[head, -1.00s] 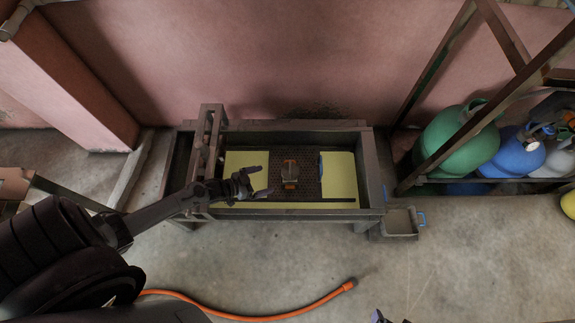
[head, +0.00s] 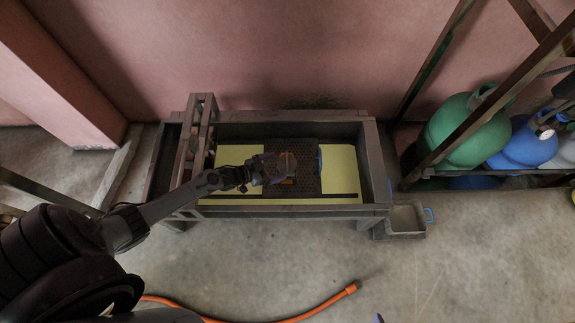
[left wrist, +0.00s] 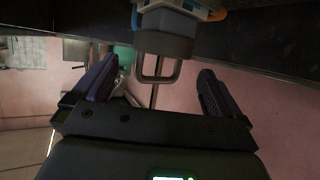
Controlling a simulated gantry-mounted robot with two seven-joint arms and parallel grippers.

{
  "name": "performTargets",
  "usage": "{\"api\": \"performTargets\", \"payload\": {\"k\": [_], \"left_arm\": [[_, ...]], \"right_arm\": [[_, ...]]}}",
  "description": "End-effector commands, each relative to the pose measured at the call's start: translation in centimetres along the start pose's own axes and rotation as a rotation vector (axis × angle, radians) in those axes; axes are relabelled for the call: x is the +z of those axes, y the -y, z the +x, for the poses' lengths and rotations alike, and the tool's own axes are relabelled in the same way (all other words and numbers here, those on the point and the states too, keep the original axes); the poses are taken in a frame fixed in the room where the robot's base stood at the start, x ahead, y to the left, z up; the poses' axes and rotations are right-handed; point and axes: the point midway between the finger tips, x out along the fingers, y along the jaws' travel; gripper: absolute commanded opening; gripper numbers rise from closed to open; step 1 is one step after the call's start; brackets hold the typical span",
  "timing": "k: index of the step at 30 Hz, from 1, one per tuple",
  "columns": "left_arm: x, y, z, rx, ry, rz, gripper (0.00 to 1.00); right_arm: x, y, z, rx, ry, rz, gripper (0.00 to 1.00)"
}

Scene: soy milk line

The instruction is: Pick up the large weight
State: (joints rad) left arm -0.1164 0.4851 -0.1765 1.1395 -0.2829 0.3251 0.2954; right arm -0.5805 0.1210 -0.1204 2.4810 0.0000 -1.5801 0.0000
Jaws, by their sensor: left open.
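The large weight (head: 287,161) sits on a dark perforated plate (head: 306,180) in the middle of the metal trough. In the left wrist view it is a grey block (left wrist: 166,42) with a metal loop handle (left wrist: 158,68). My left gripper (head: 268,169) is at the weight and hides part of it in the head view. In the left wrist view its two fingers (left wrist: 157,76) are apart, and the handle shows between them. I cannot tell how deep the handle lies between the fingers. A small purple tip at the bottom edge of the head view may be my right gripper (head: 378,318).
The metal trough (head: 376,165) has a raised rim and an upright frame (head: 196,135) at its left. A small metal tray (head: 405,220) stands at its right. Green (head: 465,135) and blue (head: 525,145) cylinders stand in a rack at right. An orange hose (head: 320,304) lies on the floor.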

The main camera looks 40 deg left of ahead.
Motion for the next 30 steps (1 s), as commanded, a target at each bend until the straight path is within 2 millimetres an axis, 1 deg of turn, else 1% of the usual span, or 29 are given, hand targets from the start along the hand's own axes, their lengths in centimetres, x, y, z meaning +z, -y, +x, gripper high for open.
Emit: {"api": "performTargets", "payload": {"k": [5,10,12,15,23,26,30], "left_arm": [[0.5,0.0,1.2,0.000,0.000,0.000,1.00],[0.9,0.0,3.1,-0.001,-0.001,0.001,1.00],[0.8,0.0,4.1,-0.001,-0.003,0.001,1.00],[0.7,0.0,4.9,0.000,-0.001,0.001,1.00],[0.5,0.0,5.1,0.000,0.001,0.000,1.00],[0.5,0.0,5.1,0.000,0.001,0.000,0.86],[0.5,0.0,5.0,-0.001,0.001,0.000,0.65]], "right_arm": [[0.4,0.0,1.2,0.000,0.000,0.000,0.83],[0.9,0.1,3.0,-0.002,0.000,0.002,0.83],[1.1,0.2,3.6,-0.002,0.000,0.002,0.83],[1.3,0.2,4.0,-0.002,0.002,0.002,0.83],[1.2,0.2,3.9,-0.001,0.001,0.002,0.83],[1.2,0.2,3.9,-0.001,0.001,0.002,0.83],[1.2,0.2,3.9,-0.001,0.001,0.002,0.83]]}}
